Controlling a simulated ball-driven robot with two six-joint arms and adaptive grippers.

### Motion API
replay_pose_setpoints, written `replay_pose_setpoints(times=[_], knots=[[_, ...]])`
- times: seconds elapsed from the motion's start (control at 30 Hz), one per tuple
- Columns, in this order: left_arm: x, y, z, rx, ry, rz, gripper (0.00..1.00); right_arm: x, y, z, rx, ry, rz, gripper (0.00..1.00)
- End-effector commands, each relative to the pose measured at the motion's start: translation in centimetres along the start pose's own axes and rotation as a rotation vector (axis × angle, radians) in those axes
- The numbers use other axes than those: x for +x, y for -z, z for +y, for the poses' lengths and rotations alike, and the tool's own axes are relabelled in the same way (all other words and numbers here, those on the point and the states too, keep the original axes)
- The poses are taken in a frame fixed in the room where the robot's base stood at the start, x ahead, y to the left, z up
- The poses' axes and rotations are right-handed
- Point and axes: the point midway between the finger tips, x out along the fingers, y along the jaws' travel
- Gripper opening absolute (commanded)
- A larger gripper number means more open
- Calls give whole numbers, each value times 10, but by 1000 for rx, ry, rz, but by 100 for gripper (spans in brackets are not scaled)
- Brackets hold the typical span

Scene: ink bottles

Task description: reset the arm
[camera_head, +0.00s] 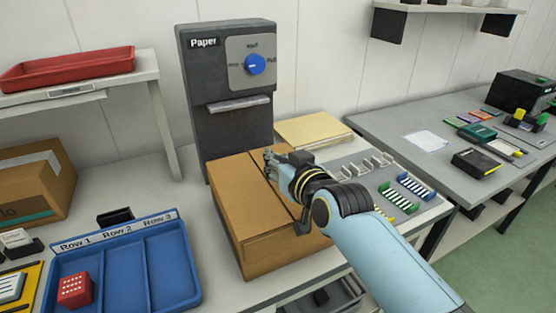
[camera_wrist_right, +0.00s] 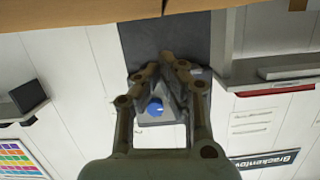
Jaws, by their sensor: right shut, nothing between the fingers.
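My right arm comes in from the lower right of the head view. Its gripper (camera_head: 271,158) is over the top of a brown cardboard box (camera_head: 272,247), in front of the dark paper machine (camera_head: 190,95). In the right wrist view the two fingers (camera_wrist_right: 168,64) come together with nothing between them. The machine's blue knob (camera_wrist_right: 155,108) shows behind the fingers in that view, which looks upside down. I cannot tell whether the gripper touches the box. My left gripper is not in view.
A blue tray (camera_head: 189,292) with row labels holds a red block (camera_head: 75,290) at the left. Another cardboard box (camera_head: 30,182) and a shelf with a red tray (camera_head: 68,68) are further left. Racks (camera_head: 405,188) stand to the right of the arm. A grey table (camera_head: 385,125) is beyond.

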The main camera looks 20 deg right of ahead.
Motion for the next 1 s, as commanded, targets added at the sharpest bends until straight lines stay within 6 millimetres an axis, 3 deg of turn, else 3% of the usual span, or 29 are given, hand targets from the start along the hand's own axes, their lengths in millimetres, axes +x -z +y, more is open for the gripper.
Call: replay_pose_setpoints(times=[0.03, 0.2, 0.4, 0.73, 0.87, 1.0], knots=[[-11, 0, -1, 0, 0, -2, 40, -6, 11, 0, -1, 0, 0, 0], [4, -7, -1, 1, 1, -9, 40, -52, 1, 0, 0, -1, -3, 0], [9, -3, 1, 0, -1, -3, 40, -87, 2, -1, 0, 0, -2, 0], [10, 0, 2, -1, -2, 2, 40, -101, 4, -1, -3, 1, -8, 0], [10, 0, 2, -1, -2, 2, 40, -114, -11, 2, -27, 15, -112, 0], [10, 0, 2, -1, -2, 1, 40, -152, -44, 12, -76, 23, -359, 0]])
